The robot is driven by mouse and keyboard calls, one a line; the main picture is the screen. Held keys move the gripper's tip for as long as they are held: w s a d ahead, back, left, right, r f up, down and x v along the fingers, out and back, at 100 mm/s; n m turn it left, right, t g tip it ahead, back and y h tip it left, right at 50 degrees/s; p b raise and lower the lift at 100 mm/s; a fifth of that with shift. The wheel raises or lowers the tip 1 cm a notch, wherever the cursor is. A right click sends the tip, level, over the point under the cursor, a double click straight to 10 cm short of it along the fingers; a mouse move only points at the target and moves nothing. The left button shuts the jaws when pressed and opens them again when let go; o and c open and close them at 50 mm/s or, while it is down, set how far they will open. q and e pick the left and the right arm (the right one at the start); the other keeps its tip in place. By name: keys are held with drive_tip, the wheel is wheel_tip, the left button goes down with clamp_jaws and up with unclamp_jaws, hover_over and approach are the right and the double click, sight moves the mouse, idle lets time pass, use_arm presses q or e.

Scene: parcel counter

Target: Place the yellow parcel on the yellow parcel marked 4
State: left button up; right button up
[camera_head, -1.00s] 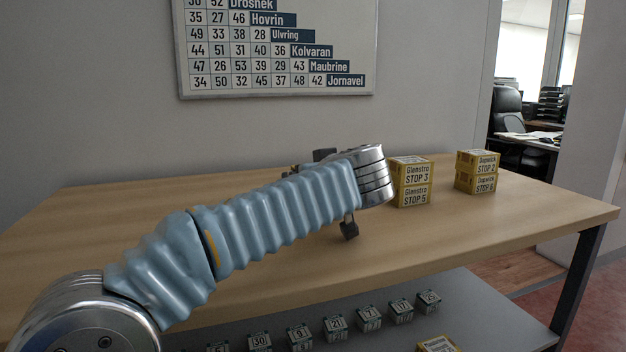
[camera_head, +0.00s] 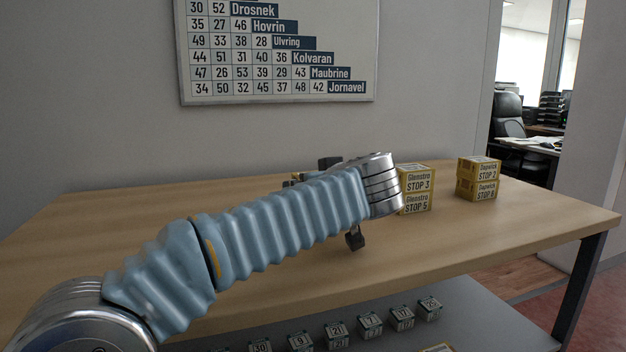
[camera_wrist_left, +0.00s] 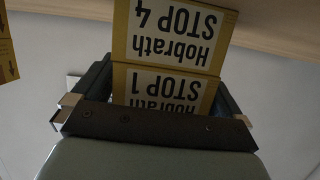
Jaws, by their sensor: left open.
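In the left wrist view, which is upside down, a yellow parcel marked Hobrath STOP 4 (camera_wrist_left: 175,35) stands against the wooden table (camera_wrist_left: 275,32). The yellow parcel marked Hobrath STOP 1 (camera_wrist_left: 165,88) rests against its face, so it sits stacked on STOP 4, roughly aligned. My left gripper (camera_wrist_left: 155,104) is open, its two fingers on either side of STOP 1; whether they touch it I cannot tell. In the head view my left arm hides this stack and most of the gripper. My right gripper is not in view.
Two more stacks of yellow parcels stand right of my arm: Glenstro STOP 3 (camera_head: 418,183) on STOP 5 (camera_head: 417,204), and another pair (camera_head: 480,178). Part of another yellow parcel (camera_wrist_left: 6,60) shows at the wrist view's left edge. Several small numbered boxes (camera_head: 370,325) line the lower shelf.

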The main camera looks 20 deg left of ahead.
use_arm(q)
drive_tip(key=v, duration=1)
drive_tip(key=shift+s+r, duration=0.3)
drive_tip(key=shift+d, duration=0.15)
